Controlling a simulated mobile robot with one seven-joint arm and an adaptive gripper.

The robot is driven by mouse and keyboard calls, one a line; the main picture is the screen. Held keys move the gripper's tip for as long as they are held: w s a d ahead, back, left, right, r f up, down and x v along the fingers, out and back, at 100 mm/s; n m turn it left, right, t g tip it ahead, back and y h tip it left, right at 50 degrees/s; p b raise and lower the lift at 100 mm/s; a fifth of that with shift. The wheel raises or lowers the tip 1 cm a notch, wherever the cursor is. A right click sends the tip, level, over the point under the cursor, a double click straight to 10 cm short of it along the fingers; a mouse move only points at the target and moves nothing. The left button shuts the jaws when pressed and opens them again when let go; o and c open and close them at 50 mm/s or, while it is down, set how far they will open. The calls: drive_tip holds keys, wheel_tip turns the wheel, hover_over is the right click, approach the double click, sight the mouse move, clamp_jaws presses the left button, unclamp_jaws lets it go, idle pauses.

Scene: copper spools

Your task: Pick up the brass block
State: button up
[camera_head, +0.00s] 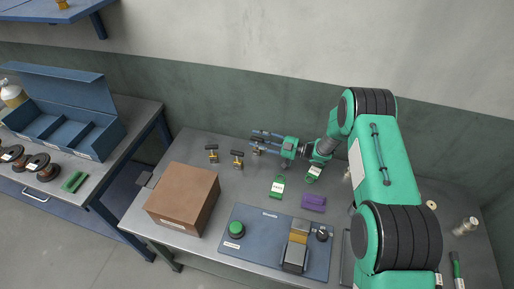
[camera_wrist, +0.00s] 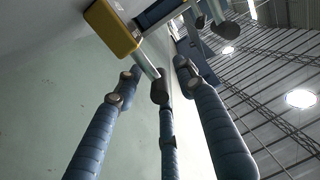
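A yellow brass block (camera_wrist: 113,28) on a silver stem shows at the upper left of the wrist view, beyond my fingertips. I cannot tell for sure which of the two it is. My gripper (camera_head: 257,140) points left above the table, just right of the right brass piece.
A brown box (camera_head: 182,196) stands front left of my gripper. A blue-grey mat (camera_head: 262,256) bears a green button (camera_head: 236,229) and a device with a tan-gold part (camera_head: 300,228). Green (camera_head: 277,187) and purple (camera_head: 313,201) pieces lie nearby. A side table holds copper spools (camera_head: 43,167).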

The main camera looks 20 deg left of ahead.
clamp_jaws()
drive_tip(key=shift+r, duration=0.1)
idle(0.4)
drive_tip(key=shift+r, duration=0.7)
wheel_tip(320, 180, up, 2)
drive_tip(key=shift+r+p, duration=0.1)
drive_tip(key=shift+p, duration=0.45)
drive_tip(key=s+d+p, duration=0.1)
drive_tip(key=s+d, duration=0.3)
drive_tip(key=s, duration=0.3)
drive_tip(key=s+d+r+p, duration=0.1)
drive_tip(key=s+d, duration=0.3)
drive_tip(key=s, duration=0.3)
drive_tip(key=shift+r, duration=0.15)
